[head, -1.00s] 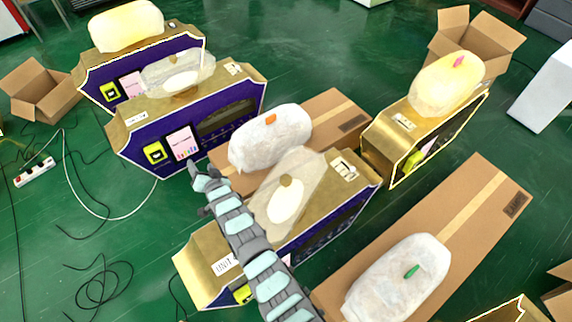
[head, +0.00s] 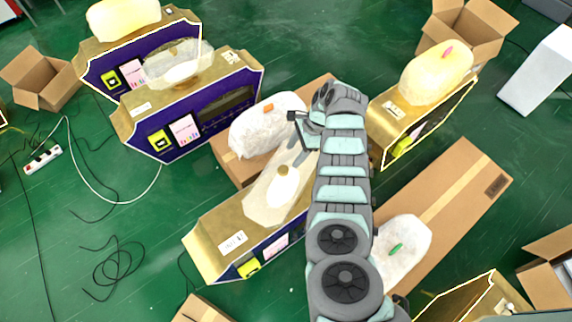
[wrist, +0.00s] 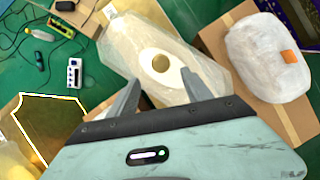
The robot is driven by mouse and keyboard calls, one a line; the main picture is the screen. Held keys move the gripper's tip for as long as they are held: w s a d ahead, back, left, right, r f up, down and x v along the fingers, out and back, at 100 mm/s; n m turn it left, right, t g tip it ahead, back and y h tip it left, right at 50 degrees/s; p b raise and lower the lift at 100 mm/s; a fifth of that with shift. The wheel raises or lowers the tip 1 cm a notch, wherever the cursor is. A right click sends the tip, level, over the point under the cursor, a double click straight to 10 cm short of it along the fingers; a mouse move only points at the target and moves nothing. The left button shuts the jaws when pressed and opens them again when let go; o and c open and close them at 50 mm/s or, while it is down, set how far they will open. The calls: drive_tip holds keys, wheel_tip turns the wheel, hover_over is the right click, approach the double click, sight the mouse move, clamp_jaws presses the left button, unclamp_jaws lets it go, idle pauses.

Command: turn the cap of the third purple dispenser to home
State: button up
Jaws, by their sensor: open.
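The nearest purple dispenser (head: 270,238) has a gold top and a clear, faceted bottle-shaped cover on it. A round gold cap (head: 283,171) on a white oval base sits inside or under this cover. In the wrist view the cap (wrist: 161,63) shows just beyond and between my two fingers. My gripper (head: 296,140) is open and empty, above the dispenser's cover and close to the cap in the head view. The gap in height to the cap is hard to tell. My arm hides the right part of this dispenser.
Two more purple dispensers (head: 190,118) stand at the upper left. A gold dispenser (head: 425,110) with a yellow top is at the right. White wrapped bundles with an orange tab (head: 267,107) and a green tab (head: 396,247) lie on flat cardboard. Cables (head: 105,260) cover the left floor.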

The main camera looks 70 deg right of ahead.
sight(283, 169)
drive_tip(key=b+x, duration=0.3)
drive_tip(key=x, duration=0.6)
drive_tip(key=shift+f, duration=0.3)
clamp_jaws()
idle(0.5)
